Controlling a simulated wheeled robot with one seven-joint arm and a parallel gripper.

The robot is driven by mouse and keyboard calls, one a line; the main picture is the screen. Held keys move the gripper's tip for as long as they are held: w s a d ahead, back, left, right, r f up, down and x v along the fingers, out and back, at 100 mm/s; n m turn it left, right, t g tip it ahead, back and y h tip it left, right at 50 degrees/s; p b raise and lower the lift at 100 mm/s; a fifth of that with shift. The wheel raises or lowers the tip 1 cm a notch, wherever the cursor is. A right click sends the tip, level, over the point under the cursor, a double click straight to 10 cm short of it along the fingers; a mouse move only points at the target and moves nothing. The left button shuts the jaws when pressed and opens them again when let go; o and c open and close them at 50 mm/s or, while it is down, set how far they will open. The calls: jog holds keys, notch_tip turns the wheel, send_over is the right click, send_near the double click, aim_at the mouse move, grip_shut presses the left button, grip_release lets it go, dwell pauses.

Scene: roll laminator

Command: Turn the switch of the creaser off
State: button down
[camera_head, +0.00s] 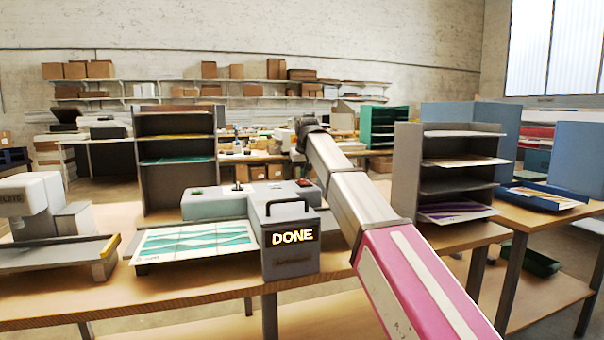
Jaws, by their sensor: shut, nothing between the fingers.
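The blue-grey machine (222,205) on the front table has a small dark lever-like switch (237,187) on top, between a green button (196,191) and a red one (304,183). I cannot tell for certain that this machine is the creaser, nor the switch's position. A sheet with teal waves (195,240) lies on its front bed. A grey box with a handle (290,262) in front reads "DONE". My arm reaches in from the lower right. Its dark end, with my gripper (299,146), is up behind the machine, apart from it. The fingers are small and hard to make out.
A white machine (30,205) stands at the left. A dark shelf unit (140,180) stands behind the bed, and a grey sorter (407,180) with papers stands right of my arm. A blue tray (545,195) is farther right. Bare wood (130,290) shows along the front table edge.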

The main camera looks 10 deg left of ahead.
jog(key=shift+w+a+f, duration=0.15)
jog(key=shift+w+f, duration=0.05)
jog(key=shift+f, duration=0.35)
jog(key=shift+s, duration=0.15)
jog(key=shift+s+d+f, duration=0.1)
jog(key=shift+s+d, duration=0.45)
jog(key=shift+s, duration=0.15)
jog(key=shift+w+r, duration=0.1)
jog(key=shift+r, duration=0.35)
jog(key=v, duration=1.3)
jog(key=shift+w+a+r, duration=0.25)
jog(key=shift+r, duration=0.2)
